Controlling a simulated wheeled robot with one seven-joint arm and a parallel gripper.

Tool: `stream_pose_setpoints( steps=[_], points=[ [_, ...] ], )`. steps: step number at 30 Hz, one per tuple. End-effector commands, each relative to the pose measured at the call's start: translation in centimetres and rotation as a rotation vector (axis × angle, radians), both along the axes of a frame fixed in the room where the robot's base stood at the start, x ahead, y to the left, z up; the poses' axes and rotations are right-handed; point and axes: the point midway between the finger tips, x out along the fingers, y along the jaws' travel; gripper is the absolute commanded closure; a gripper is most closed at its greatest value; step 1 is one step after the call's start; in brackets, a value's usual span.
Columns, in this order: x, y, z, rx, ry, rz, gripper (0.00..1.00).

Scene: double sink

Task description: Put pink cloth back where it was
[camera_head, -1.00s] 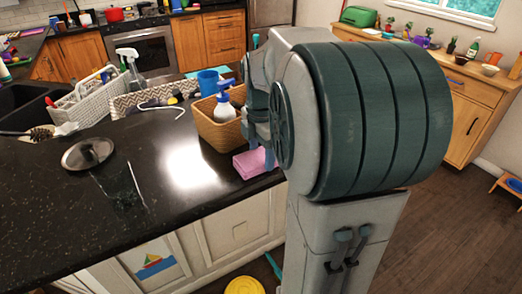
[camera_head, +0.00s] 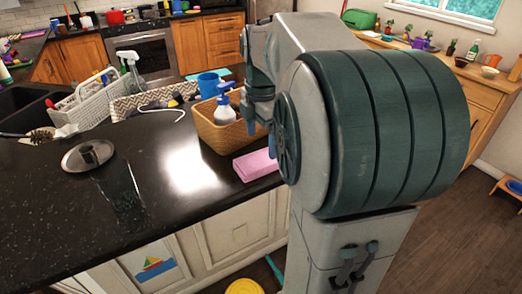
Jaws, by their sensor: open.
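The pink cloth (camera_head: 254,166) is a folded block lying flat on the black counter, just in front of the wicker basket (camera_head: 222,136). Its right end is partly hidden behind my arm. My gripper (camera_head: 259,132) is above and behind the cloth, over the right side of the basket, with its blue fingers pointing down. It is open and apart from the cloth. My arm's large round joint hides part of it.
The basket holds a white spray bottle with a blue top (camera_head: 224,106). A blue cup (camera_head: 209,85) stands behind it. A metal lid (camera_head: 88,154) lies to the left, with clear counter between. A white caddy (camera_head: 92,100) stands by the sink (camera_head: 22,106).

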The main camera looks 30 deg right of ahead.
Motion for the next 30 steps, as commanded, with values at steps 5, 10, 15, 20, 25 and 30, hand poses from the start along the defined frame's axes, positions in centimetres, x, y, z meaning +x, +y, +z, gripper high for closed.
stream_pose_setpoints(
  steps=[5,10,15,20,25,30],
  points=[
    [0.0,0.0,3.8,-0.001,-0.003,0.000,0.20],
    [0.0,0.0,6.0,0.000,0.000,0.000,0.20],
    [-0.3,0.5,6.4,-0.001,-0.006,-0.037,0.20],
    [-1.7,2.5,5.0,-0.001,-0.038,-0.230,0.20],
    [-3.9,5.3,2.4,0.014,-0.093,-0.544,0.20],
    [-6.5,7.8,-0.6,0.052,-0.142,-0.863,0.20]
  ],
)
